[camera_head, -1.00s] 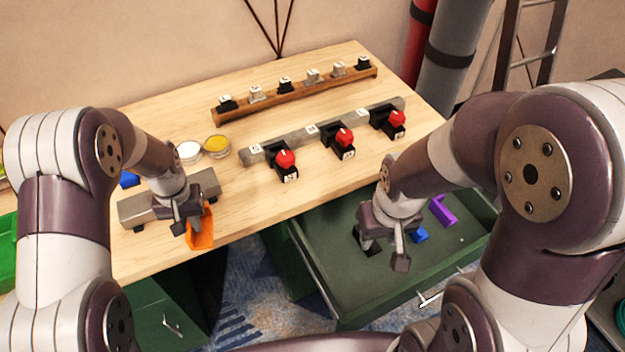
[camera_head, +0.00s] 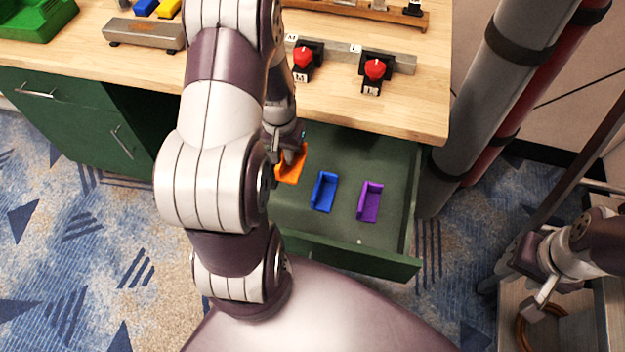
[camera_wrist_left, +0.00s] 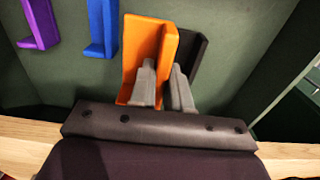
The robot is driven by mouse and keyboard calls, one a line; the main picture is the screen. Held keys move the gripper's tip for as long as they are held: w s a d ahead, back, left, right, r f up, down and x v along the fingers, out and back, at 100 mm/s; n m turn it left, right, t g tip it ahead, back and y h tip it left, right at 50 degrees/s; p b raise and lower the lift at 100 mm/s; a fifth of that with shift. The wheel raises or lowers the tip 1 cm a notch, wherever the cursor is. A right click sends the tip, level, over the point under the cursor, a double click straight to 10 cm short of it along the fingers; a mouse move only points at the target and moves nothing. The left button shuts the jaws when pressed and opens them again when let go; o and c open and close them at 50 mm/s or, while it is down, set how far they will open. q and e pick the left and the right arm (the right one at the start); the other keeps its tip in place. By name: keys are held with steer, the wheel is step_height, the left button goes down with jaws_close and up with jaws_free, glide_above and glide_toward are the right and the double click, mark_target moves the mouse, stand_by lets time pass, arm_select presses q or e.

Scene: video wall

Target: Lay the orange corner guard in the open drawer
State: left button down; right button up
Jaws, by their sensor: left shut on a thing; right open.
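My left gripper (camera_head: 288,152) is shut on the orange corner guard (camera_head: 292,170), over the left part of the open green drawer (camera_head: 388,236). In the left wrist view one wall of the orange guard (camera_wrist_left: 143,48) stands between the fingers (camera_wrist_left: 164,88). Whether it touches the drawer floor I cannot tell. A blue corner guard (camera_head: 324,191) and a purple one (camera_head: 370,202) lie in the drawer to its right. A black one (camera_wrist_left: 190,62) shows close beside the orange guard in the left wrist view. My right gripper (camera_head: 537,298) is open and empty at the far right.
The wooden table (camera_head: 425,105) overhangs the drawer's back, with red-knobbed switches (camera_head: 374,70) on it. Grey and red pipes (camera_head: 500,95) stand right of the drawer. A green tray (camera_head: 35,18) sits far left.

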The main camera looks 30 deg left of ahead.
arm_select(q)
steer(key=f, duration=0.3)
steer(key=f+b, duration=0.1)
steer(key=f, duration=0.5)
steer(key=shift+s+a+f, duration=0.3)
steer(key=shift+a+f, duration=0.05)
steer(key=shift+w+a+f, duration=0.1)
steer(key=shift+f, duration=0.1)
steer(key=shift+f, duration=0.1)
